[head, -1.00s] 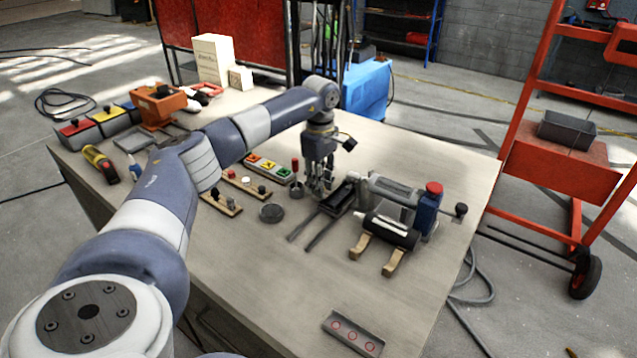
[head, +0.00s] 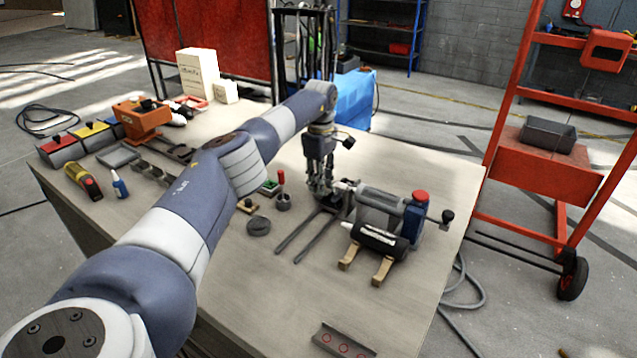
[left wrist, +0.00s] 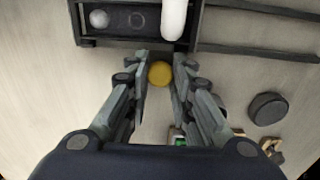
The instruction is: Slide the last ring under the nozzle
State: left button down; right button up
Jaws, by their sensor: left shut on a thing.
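My left gripper (head: 318,190) is shut on a round yellow knob (left wrist: 160,73) at the edge of the dark tray (left wrist: 117,40). The tray sits at the end of two dark rails (left wrist: 262,50). It bears a pale round blob (left wrist: 99,18) at the left and a thin ring (left wrist: 137,20) beside it. The white nozzle (left wrist: 173,18) overhangs the tray's right part and hides what lies below. In the head view the nozzle (head: 343,186) comes from the grey dispenser (head: 382,203), just right of my fingers. My right gripper is out of view.
A dark round disc (head: 258,226) and a small cup with a red-handled tool (head: 282,187) stand left of the rails (head: 308,236). A channel-shaped part (head: 343,341) lies at the near edge.

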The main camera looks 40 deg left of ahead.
pick_arm(q)
jog(key=c, duration=1.4)
grip_release()
jog(key=shift+o, duration=0.2)
notch_tip(320, 180, up, 12)
